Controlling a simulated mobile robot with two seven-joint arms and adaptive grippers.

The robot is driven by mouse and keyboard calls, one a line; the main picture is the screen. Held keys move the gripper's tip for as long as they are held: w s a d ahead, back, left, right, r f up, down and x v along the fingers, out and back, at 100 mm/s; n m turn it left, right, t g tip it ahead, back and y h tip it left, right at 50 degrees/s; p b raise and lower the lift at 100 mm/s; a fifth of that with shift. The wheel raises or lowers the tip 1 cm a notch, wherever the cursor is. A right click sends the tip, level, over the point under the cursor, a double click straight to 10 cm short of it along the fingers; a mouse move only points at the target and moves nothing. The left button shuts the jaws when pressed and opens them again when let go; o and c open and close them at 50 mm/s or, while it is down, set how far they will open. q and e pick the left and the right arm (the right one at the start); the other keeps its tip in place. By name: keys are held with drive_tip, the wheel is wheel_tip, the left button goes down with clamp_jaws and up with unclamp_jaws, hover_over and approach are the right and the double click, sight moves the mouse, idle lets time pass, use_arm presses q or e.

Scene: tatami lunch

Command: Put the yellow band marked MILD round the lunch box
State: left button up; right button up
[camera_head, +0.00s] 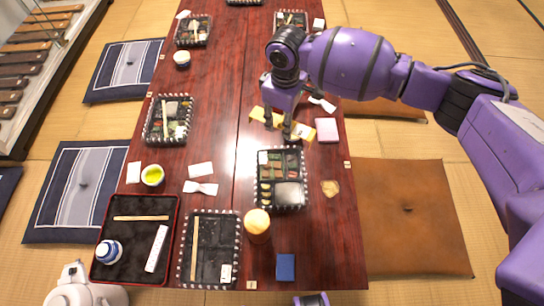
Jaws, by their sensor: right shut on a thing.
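My right gripper (279,126) is shut on a yellow band (257,114) over the right half of the table. The band is apart from this box in the picture. Its height over the table is hard to tell. My left gripper is not seen for sure.
A pink block (328,130) lies right of the band. An orange-topped cup (257,226) and a blue block (285,267) stand nearer. A dark tray (133,235) with a blue-and-white jar (109,252) is front left. Another box (168,119) is at left.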

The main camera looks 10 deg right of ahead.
drive_tip(key=s+a+f+n, duration=0.1)
drive_tip(key=s+f+n, duration=0.2)
drive_tip(key=f, duration=0.5)
drive_tip(key=s+f+n, duration=0.3)
drive_tip(key=f, duration=0.5)
drive_tip(key=b, duration=0.5)
hover_over(281, 182)
wheel_tip(281, 182, down, 5)
drive_tip(key=shift+w+a+r, duration=0.1)
drive_tip(key=shift+a+r, duration=0.05)
drive_tip(key=shift+f, duration=1.2)
drive_tip(key=shift+f, duration=0.15)
drive_tip(key=shift+f, duration=0.45)
